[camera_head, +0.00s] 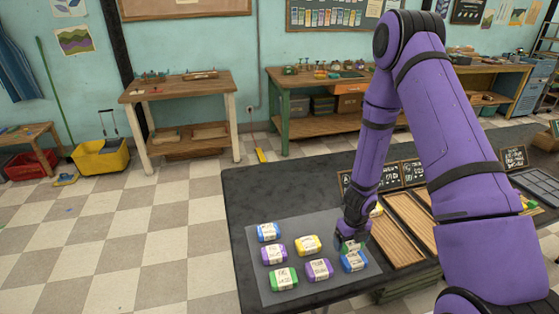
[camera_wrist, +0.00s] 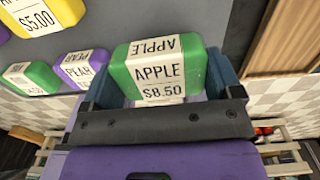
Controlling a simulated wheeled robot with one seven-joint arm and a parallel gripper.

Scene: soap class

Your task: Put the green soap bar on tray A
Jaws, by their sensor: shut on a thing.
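My gripper (camera_head: 351,241) is shut on a green soap bar (camera_head: 349,247) above the right side of the grey mat (camera_head: 262,294). In the wrist view the green soap bar (camera_wrist: 186,68) sits between the jaws, with a white label reading APPLE $8.50. Another green soap bar (camera_head: 283,279) lies on the mat at the front left. Slatted wooden trays (camera_head: 392,243) stand to the right of my gripper, with small chalkboard signs (camera_head: 389,177) behind them. The sign lettering is too small to tell which tray is A. My arm hides part of the trays.
Blue (camera_head: 268,232), yellow (camera_head: 307,245) and purple (camera_head: 319,270) soaps lie on the mat. A blue soap (camera_head: 354,262) lies just below the held bar. A yellow item (camera_head: 376,210) shows behind my gripper. The dark table (camera_head: 265,184) is clear at the back left.

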